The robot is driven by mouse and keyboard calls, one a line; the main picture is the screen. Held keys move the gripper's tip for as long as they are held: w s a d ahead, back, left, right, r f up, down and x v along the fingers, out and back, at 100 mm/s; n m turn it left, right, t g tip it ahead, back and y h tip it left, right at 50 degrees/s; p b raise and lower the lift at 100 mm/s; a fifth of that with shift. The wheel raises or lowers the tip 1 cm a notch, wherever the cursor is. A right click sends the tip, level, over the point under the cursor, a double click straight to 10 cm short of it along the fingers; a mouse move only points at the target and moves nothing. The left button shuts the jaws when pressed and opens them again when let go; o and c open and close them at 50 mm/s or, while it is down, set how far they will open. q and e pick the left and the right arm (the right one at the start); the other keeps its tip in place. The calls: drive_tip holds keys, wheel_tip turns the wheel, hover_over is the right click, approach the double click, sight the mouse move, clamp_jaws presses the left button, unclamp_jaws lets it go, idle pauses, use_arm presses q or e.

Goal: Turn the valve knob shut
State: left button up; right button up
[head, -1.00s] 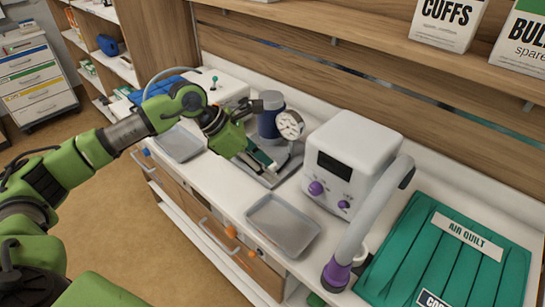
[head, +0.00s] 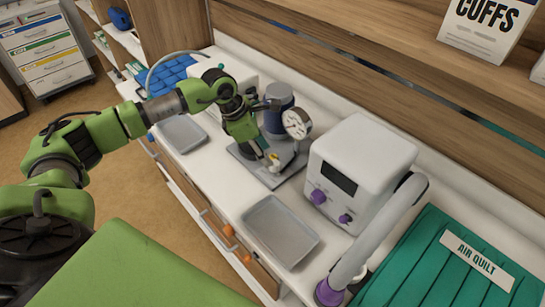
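My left gripper (head: 258,150) comes in from the left and points down over the grey base plate (head: 250,176) on the counter. A small pale yellow and white part (head: 273,160), perhaps the valve knob, shows right at its fingertips. I cannot tell whether the fingers touch or grip it, as the gripper hides much of that spot. A blue canister with a grey top (head: 279,97) stands just behind, with a round white dial gauge (head: 297,123) at its right. My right gripper is not in view.
A white device with purple knobs (head: 360,170) and a thick grey hose (head: 375,238) stand to the right. Empty grey trays lie on the counter (head: 281,232) and farther left (head: 182,133). A green air quilt (head: 440,262) lies at right, below a wooden shelf (head: 420,55).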

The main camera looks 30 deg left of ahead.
sight(274, 166)
use_arm(q)
drive_tip(key=p+x, duration=0.1)
drive_tip(key=x, duration=0.4)
drive_tip(key=shift+f, duration=0.2)
drive_tip(key=shift+w+d+f+p, duration=0.15)
drive_tip(key=shift+f+p, duration=0.15)
drive_tip(key=shift+f, duration=0.05)
drive_tip(key=shift+c, duration=0.7)
drive_tip(key=c, duration=1)
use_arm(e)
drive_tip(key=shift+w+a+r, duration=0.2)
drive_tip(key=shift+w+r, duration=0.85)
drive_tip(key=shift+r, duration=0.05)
